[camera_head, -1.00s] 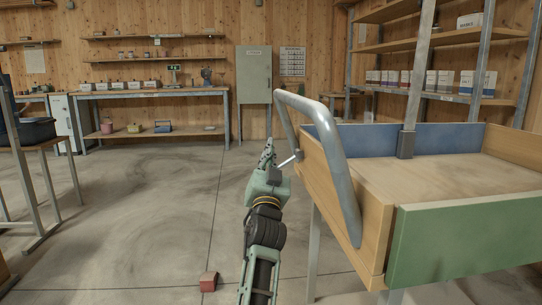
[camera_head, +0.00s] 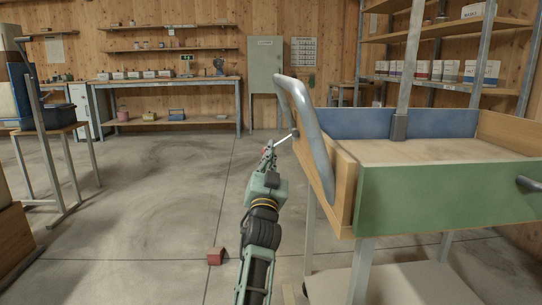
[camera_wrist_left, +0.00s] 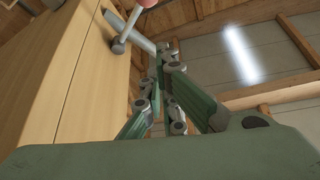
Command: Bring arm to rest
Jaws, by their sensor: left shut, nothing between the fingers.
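My left gripper (camera_head: 268,152) is shut and empty. It stands just left of the feed mixer's wooden side wall (camera_head: 316,160), and I see no clear contact with the wall. In the left wrist view the closed fingers (camera_wrist_left: 165,52) point up beside the wooden panel (camera_wrist_left: 60,80). A thin metal lever (camera_head: 284,138) sticks out of that wall close to the fingertips. Its pale rod (camera_wrist_left: 131,24) with a reddish knob (camera_wrist_left: 146,3) and dark pivot also shows in the left wrist view, beyond the fingers. My right gripper is out of view.
A thick grey tube handle (camera_head: 312,120) curves over the mixer's left end, right of my arm. A red block (camera_head: 215,256) lies on the floor. A table (camera_head: 60,132) with a dark tub stands at left. The middle floor is clear.

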